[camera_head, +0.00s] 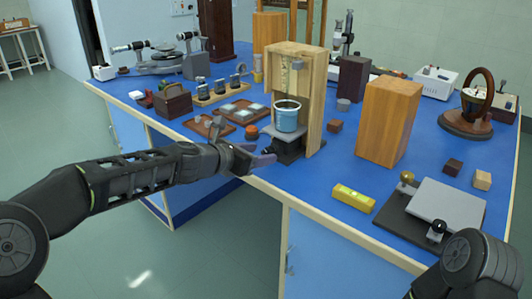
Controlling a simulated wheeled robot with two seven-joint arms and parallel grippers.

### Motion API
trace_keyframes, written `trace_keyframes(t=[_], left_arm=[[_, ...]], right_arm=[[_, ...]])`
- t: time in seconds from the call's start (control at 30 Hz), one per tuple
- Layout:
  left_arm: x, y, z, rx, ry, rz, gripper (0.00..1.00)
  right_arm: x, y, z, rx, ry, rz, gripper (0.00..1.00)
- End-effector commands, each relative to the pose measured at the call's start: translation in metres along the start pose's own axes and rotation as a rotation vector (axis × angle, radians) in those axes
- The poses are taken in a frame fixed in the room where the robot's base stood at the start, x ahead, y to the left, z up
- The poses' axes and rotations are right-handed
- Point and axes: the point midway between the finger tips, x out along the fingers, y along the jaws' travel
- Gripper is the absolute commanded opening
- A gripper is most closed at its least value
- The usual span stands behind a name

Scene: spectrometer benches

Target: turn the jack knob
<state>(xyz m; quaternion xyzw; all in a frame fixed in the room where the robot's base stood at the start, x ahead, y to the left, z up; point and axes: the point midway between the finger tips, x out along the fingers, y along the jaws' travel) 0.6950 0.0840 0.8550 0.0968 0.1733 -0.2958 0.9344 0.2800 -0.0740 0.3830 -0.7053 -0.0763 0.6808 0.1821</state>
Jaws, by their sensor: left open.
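A small jack with a dark base and a grey top (297,136) stands at the front of an open wooden case (315,100). A dark knob (267,151) seems to stick out at the jack's left side, partly hidden by my gripper. My left gripper (268,157) reaches in from the left over the bench's front edge. Its jaws are open at the knob; whether they touch it I cannot tell. My right arm shows at the bottom right, its gripper out of view.
An orange-topped knob (251,132) stands just left of the jack. A tall wooden block (388,120) is to the right. A yellow level (353,198) and a grey plate (447,204) on a dark base lie nearer the front. Blue bench top (300,185) is clear before the jack.

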Motion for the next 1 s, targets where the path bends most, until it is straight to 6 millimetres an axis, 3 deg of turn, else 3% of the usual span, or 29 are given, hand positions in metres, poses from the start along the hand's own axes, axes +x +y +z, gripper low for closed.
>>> trace_keyframes(t=[0.2,0.57,1.0], left_arm=[[0.029,0.0,0.0,0.0,0.0,-0.001,0.54],[0.035,0.0,0.0,0.0,0.0,0.001,0.54],[0.035,0.0,0.0,0.0,0.001,0.001,0.18]], right_arm=[[-0.002,-0.001,0.0,0.0,0.0,0.0,0.36],[-0.002,-0.001,0.0,0.0,0.0,0.0,0.36],[-0.002,-0.001,0.0,0.0,0.0,0.0,0.36]])
